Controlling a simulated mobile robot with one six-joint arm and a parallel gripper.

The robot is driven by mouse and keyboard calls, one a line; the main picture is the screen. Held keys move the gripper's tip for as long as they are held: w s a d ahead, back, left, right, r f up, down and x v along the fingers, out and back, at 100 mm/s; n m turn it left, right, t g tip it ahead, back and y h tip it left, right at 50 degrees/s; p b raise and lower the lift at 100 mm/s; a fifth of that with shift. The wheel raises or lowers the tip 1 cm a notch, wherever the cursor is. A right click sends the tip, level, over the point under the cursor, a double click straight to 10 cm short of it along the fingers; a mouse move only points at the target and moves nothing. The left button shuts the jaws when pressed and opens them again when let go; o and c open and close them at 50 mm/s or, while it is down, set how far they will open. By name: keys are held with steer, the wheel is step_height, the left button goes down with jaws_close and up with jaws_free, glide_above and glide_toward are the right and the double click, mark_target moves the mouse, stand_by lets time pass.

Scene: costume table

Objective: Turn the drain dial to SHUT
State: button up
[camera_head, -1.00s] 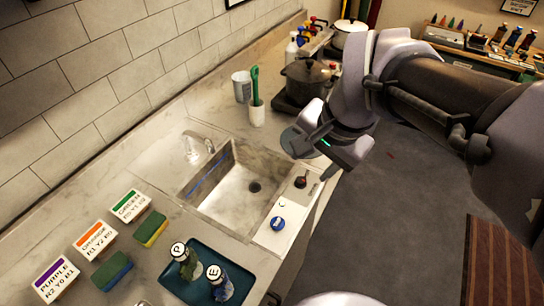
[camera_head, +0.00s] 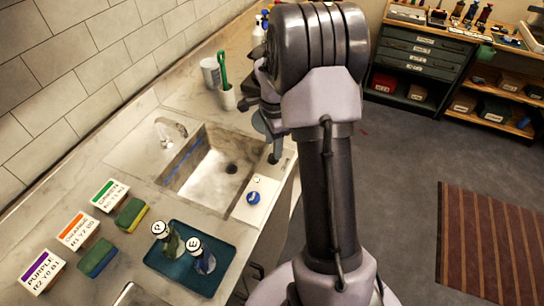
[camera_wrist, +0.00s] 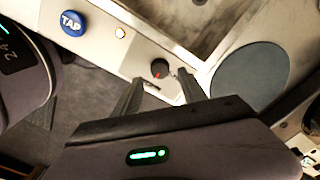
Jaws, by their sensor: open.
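Any SHUT lettering is not readable. The sink (camera_head: 215,165) has a dark drain hole.
A grey disc (camera_wrist: 250,75) lies on the counter to the right. A blue tray (camera_head: 190,260) with two bottles stands nearer. A white cup (camera_head: 211,73) is behind.

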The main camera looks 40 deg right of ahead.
step_height(320, 180, down, 4)
steer(key=shift+f+b, duration=0.1)
steer(key=shift+b, duration=0.3)
jaws_close()
